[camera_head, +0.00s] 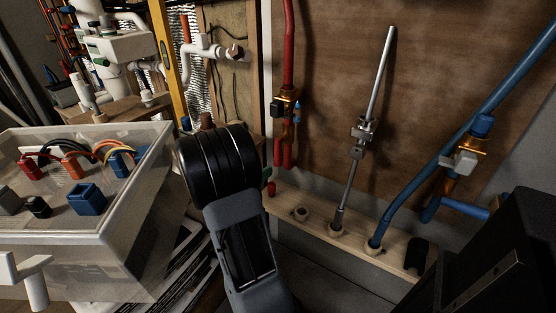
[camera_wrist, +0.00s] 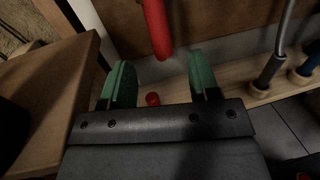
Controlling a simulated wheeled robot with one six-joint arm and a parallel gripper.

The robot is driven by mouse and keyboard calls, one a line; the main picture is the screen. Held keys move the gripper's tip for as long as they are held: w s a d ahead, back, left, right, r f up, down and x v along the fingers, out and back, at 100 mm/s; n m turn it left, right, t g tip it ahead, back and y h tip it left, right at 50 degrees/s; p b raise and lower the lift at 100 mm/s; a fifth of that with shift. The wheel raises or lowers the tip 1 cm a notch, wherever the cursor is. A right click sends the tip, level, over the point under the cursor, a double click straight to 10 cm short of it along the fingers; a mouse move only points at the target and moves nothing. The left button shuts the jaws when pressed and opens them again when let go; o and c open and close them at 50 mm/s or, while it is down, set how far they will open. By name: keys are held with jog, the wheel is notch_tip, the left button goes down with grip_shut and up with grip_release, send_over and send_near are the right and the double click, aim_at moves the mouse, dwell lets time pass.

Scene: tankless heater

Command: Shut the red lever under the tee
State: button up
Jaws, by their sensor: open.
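A red pipe (camera_head: 289,45) runs down the brown board to a brass tee (camera_head: 287,103) with a dark block on its left and a small blue piece on its right. Red lengths (camera_head: 283,151) hang below the tee; I cannot tell which is the lever. In the wrist view my gripper (camera_wrist: 162,82) is open, its two green fingers apart with nothing held. A red rod (camera_wrist: 157,28) comes down from the top, its lower end above and between the fingers. The tee is out of that view.
A wooden rail (camera_head: 318,232) runs below the board, with a small red piece (camera_head: 271,188) near its left end. A grey metal pipe (camera_head: 376,80) and a blue pipe (camera_head: 470,135) rise to the right. A clear bin (camera_head: 120,240) of parts stands left.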

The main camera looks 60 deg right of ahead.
aim_at(275, 158)
jog(key=b+x, duration=0.1)
jog(key=x, duration=0.7)
jog(key=shift+d, duration=0.25)
jog(key=shift+c, duration=0.3)
grip_shut()
